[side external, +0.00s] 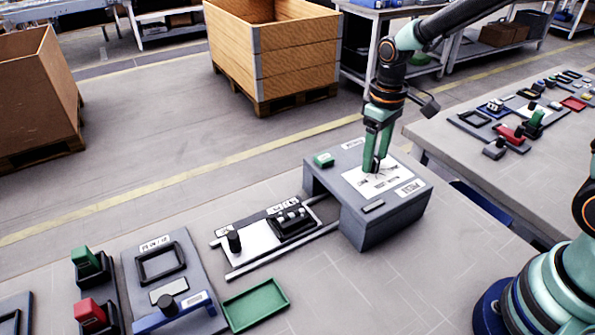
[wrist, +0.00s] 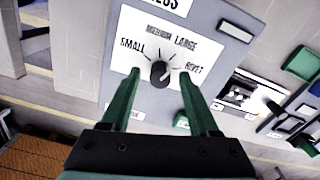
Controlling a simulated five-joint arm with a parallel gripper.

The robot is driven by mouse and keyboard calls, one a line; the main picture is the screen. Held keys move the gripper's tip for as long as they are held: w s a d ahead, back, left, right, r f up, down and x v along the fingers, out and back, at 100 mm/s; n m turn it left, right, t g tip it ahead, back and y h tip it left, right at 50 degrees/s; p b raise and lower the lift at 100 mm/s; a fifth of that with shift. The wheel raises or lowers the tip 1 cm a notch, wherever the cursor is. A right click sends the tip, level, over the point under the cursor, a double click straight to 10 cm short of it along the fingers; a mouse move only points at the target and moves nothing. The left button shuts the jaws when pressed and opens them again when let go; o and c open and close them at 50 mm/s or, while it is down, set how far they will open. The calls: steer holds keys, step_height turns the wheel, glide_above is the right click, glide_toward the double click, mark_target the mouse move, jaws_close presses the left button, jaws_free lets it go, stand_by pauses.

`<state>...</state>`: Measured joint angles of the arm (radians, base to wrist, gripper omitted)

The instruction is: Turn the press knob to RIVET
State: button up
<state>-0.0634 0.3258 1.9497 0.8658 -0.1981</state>
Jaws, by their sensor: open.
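The press (side external: 365,210) is a grey box on the table with a white dial plate on top. In the wrist view the press knob (wrist: 160,72) is round and black, at the middle of the dial plate (wrist: 135,50). The plate reads SMALL, MEDIUM, LARGE and RIVET, with RIVET (wrist: 194,67) to the knob's right. I cannot tell for sure where the knob's mark points. My gripper (wrist: 159,74) is open, with one green finger on each side of the knob and gaps showing. In the side view my gripper (side external: 376,168) points down over the plate and hides the knob.
A green button (side external: 323,159) sits on the press top at the left. A sliding tray (side external: 245,241) on rails lies left of the press. Further left are a grey fixture board (side external: 190,260), a green tray (side external: 256,304) and red and green blocks. Another table stands at right.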

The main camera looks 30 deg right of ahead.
steer(key=shift+f, duration=0.1)
jaws_close()
steer(key=shift+m, duration=0.3)
steer(key=m, duration=0.4)
steer(key=shift+m, duration=2.1)
jaws_free()
